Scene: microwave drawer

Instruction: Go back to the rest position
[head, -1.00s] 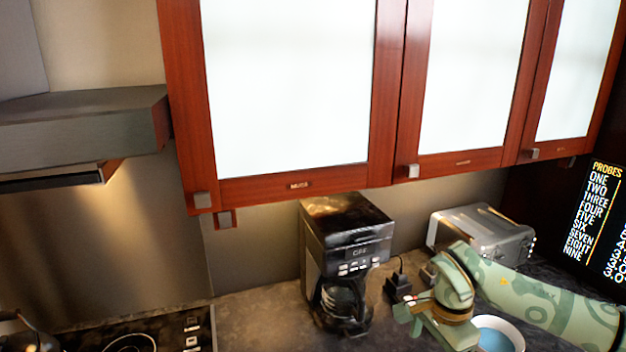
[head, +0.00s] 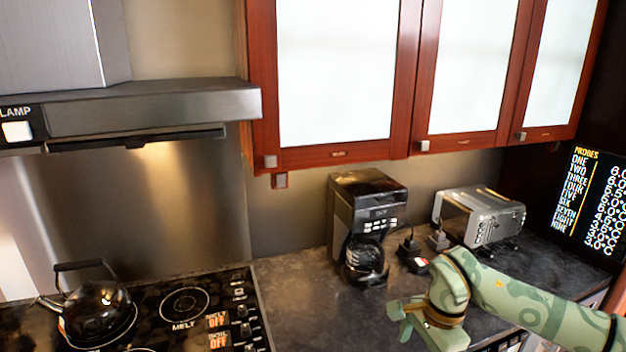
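My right arm comes in from the right, green with a pattern. Its gripper (head: 408,318) is over the front part of the dark counter, pointing left, below and right of the coffee maker (head: 366,225). I see nothing held in it, but its fingers are partly hidden and I cannot tell whether they are open or shut. My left gripper is not in view.
A stove (head: 145,315) with a black kettle (head: 95,308) is at the lower left, under a range hood (head: 150,112). A silver toaster (head: 480,216) and black plugs stand behind my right arm. Wall cabinets (head: 340,155) hang above. The counter left of the gripper is clear.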

